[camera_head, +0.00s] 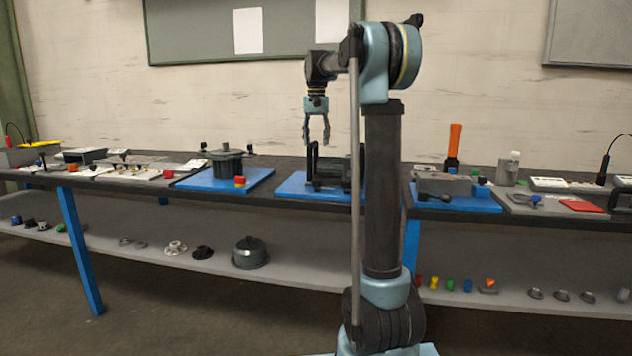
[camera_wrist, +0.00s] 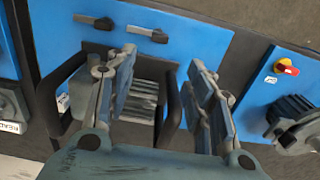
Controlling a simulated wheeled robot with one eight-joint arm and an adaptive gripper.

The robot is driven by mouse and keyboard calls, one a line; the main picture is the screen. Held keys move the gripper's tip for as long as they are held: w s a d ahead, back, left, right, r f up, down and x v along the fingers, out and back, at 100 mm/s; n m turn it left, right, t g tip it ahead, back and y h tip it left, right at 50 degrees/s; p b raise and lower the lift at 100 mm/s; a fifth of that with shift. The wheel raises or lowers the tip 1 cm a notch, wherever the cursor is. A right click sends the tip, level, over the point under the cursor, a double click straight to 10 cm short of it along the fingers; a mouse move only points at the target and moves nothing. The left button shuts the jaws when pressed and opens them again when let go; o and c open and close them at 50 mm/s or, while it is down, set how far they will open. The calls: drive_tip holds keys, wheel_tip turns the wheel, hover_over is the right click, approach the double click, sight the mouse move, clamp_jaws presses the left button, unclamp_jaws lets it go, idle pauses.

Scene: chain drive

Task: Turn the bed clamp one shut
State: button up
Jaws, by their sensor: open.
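My gripper (camera_head: 317,138) is open and empty, pointing down above the middle blue mat (camera_head: 297,188). In the wrist view my gripper (camera_wrist: 163,60) has its two fingers spread over a dark fixture (camera_wrist: 137,107) with a ribbed grey middle and black loop handles. Two grey levers with black knobs lie on the blue mat beyond the fingertips: a left lever (camera_wrist: 88,21) and a right lever (camera_wrist: 146,32). They look like the clamp levers; I cannot tell which is clamp one. Both are apart from my fingers. My arm hides part of this mat in the head view.
A blue mat with a dark round housing (camera_head: 227,163) and a red-yellow switch (camera_head: 239,182) is at left. The lower shelf (camera_head: 310,262) holds loose parts.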

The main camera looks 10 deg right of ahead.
wheel_tip(320, 180, down, 16)
drive_tip(key=shift+r, duration=0.25)
idle(0.4)
drive_tip(key=c, duration=1.1)
